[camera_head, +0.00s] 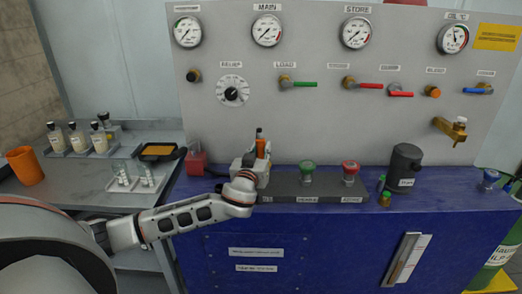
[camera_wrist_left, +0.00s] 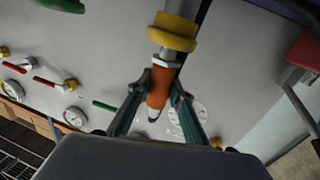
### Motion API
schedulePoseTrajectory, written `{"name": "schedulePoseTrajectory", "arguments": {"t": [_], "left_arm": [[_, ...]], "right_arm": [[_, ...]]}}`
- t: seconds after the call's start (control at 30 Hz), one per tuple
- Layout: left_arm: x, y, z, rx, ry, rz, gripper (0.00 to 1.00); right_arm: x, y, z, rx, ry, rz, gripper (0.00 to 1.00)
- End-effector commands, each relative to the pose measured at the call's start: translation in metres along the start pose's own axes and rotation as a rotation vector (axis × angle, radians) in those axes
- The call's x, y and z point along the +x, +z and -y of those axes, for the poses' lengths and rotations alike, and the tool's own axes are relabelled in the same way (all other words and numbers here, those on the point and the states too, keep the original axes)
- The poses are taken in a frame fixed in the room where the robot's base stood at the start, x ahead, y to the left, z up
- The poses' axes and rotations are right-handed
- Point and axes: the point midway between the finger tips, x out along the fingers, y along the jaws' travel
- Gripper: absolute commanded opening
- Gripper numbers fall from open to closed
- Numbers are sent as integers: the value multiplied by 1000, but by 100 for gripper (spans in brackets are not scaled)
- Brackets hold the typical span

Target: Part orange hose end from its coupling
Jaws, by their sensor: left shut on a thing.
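The orange hose end (camera_wrist_left: 158,86) is between the fingers of my left gripper (camera_wrist_left: 156,100) in the left wrist view, and both fingers press on its sides. Its pale tip points toward the palm. Above it is a pale collar (camera_wrist_left: 167,58) and a yellow ring (camera_wrist_left: 172,32), which appear to be the coupling, in line with it; I see no clear gap between them. In the head view my left gripper (camera_head: 260,146) is upright above the back left of the blue bench, with a bit of orange (camera_head: 261,149) showing at it. My right gripper is not in view.
A grey strip (camera_head: 277,187) with a green knob (camera_head: 307,171) and a red knob (camera_head: 350,171) lies right of the gripper. A black cylinder (camera_head: 404,168) stands farther right. A red box (camera_head: 196,163) is left. The gauge panel (camera_head: 310,120) rises close behind.

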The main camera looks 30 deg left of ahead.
Motion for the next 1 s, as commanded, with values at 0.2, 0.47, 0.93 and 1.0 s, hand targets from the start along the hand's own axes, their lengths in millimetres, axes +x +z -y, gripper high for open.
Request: {"name": "schedulePoseTrajectory", "arguments": {"t": [0.2, 0.47, 0.93, 1.0], "left_arm": [[0, -12, 0, -2, 0, -2, 0], [1, -24, 0, -2, -1, -2, 0], [2, -45, 0, -2, -1, -2, 0], [2, -48, 0, -1, -1, -2, 0]], "right_arm": [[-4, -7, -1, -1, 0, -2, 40], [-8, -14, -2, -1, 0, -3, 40], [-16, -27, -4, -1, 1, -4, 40], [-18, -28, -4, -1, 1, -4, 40]]}}
